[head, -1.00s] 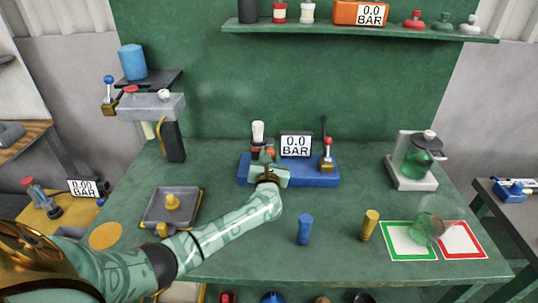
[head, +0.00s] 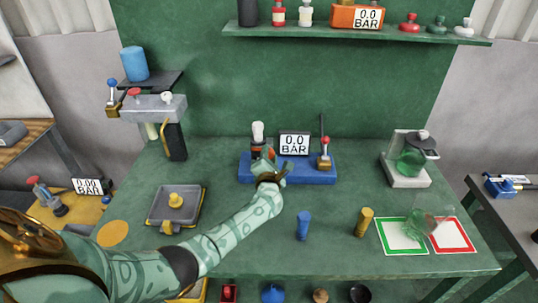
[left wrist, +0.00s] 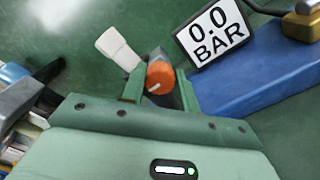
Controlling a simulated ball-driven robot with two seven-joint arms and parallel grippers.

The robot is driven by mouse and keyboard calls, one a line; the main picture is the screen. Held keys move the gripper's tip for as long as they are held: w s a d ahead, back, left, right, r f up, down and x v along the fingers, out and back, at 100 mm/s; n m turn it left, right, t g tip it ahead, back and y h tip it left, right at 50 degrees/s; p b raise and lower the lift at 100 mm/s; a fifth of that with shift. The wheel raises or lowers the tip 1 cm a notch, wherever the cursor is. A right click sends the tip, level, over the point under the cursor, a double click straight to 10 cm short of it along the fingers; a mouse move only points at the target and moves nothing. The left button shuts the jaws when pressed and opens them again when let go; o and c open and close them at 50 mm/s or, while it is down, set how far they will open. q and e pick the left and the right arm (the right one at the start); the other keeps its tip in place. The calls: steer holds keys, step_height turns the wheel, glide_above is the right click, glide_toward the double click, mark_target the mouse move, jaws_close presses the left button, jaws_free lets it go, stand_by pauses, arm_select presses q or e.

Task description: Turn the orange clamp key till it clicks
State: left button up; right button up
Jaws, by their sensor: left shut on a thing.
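The orange clamp key (left wrist: 160,74) shows in the left wrist view as a round orange knob with a small white mark. It sits between the two fingers of my left gripper (left wrist: 160,92), which is shut on it. In the head view my left gripper (head: 270,174) is at the front left of the blue base (head: 318,172), tilted, and largely hides the key. The gauge (head: 294,144) behind it reads 0.0 BAR. My right gripper is not in view.
A white-capped part (head: 258,132) stands just behind the key. A red-topped lever (head: 325,155) is at the right of the base. A blue peg (head: 303,226) and a yellow peg (head: 364,222) stand in front. The bench between base and green-framed mat (head: 402,250) is mostly clear.

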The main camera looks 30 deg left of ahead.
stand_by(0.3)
arm_select(q)
steer(key=o, duration=1)
steer(key=shift+d, duration=0.1)
steer(key=shift+s+d+p, duration=0.2)
steer(key=shift+s+p, duration=0.1)
steer(key=shift+s, duration=0.1)
steer(key=p+v, duration=0.2)
steer(key=v, duration=1.3)
steer(key=shift+s, duration=0.2)
